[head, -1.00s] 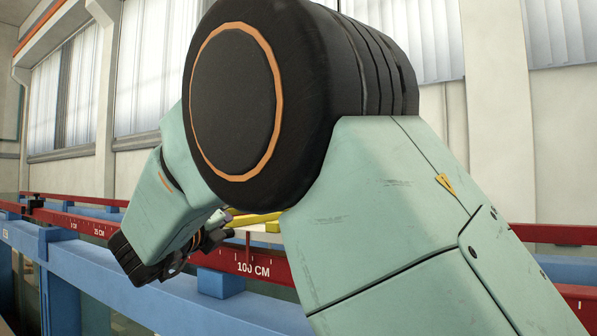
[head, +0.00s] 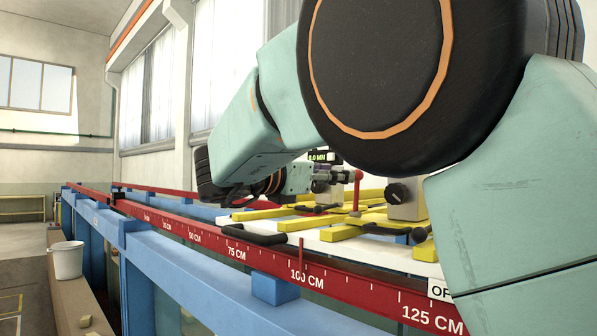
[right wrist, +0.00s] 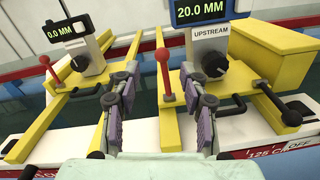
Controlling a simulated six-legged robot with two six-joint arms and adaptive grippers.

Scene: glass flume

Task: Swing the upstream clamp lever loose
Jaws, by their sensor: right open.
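The upstream gauge (right wrist: 208,45) has a lit display reading 20.0 MM, an UPSTREAM label and a black knob. On its yellow carriage (right wrist: 166,125), to the left, the red ball-topped clamp lever (right wrist: 163,62) stands roughly upright. My right gripper (right wrist: 158,82) is open, and the lever shows between its two fingers in the right wrist view; I cannot tell whether either touches it. In the head view my right gripper (head: 325,179) is beside a red lever (head: 357,190), apparently the same one. My left gripper is not in view.
A second gauge (right wrist: 77,38) reads 0.0 MM, with its own red lever (right wrist: 51,72) at left. Black handles (head: 252,232) stick out near the red scaled rail (head: 195,238). A white bucket (head: 67,260) stands at lower left. A yellow box (right wrist: 268,52) lies right of the upstream gauge.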

